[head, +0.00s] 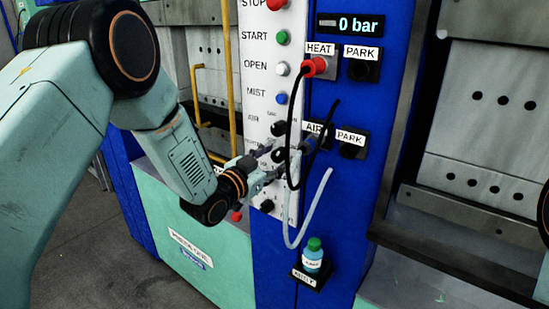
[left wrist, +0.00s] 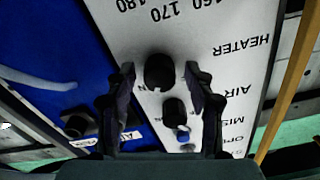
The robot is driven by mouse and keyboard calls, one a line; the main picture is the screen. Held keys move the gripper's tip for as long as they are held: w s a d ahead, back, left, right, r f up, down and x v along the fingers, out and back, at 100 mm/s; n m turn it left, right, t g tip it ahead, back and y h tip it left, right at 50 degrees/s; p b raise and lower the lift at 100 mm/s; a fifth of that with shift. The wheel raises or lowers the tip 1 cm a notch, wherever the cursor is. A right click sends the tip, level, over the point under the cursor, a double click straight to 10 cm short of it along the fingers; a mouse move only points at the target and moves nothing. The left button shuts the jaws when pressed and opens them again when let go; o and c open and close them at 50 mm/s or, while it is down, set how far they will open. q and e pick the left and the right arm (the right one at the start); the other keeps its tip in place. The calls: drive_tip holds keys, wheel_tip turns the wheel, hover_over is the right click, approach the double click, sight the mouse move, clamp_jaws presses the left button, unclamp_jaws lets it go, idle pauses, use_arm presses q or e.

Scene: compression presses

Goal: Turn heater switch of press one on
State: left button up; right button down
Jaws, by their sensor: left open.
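The heater switch (left wrist: 159,72) is a round black knob on the white control panel (head: 259,90), in the row of the HEATER label in the left wrist view. My left gripper (left wrist: 158,82) is open, with one finger on each side of this knob. I cannot tell whether the fingers touch it. In the head view my left gripper (head: 274,164) is at the lower part of the panel and hides the heater switch and its label. The switch's setting is not clear. My right gripper is not in view.
The black air knob (left wrist: 174,110) and blue mist button (left wrist: 183,135) are close to the fingers. A black cable from the red plug (head: 315,67) and a pale hose (head: 322,190) hang just right of the gripper. A small bottle (head: 313,256) stands on a holder below.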

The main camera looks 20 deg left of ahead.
use_arm(q)
drive_tip(key=v, duration=1.2)
idle(0.4)
drive_tip(key=s+f+n+g+y+b, duration=0.2)
drive_tip(key=s+f+n+g, duration=0.3)
drive_tip(key=f, duration=0.7)
drive_tip(key=s+f+n+g+y+b, duration=0.25)
drive_tip(key=s+f, duration=0.35)
drive_tip(key=f, duration=0.6)
drive_tip(key=s+f+g+y+b, duration=0.1)
drive_tip(key=s+f+g+b, duration=0.8)
drive_tip(key=s+f, duration=1.3)
drive_tip(key=s+b, duration=0.1)
drive_tip(key=s, duration=0.2)
drive_tip(key=shift+s+d+f+y, duration=0.2)
drive_tip(key=shift+s+f+y, duration=0.05)
drive_tip(key=shift+s+y, duration=0.15)
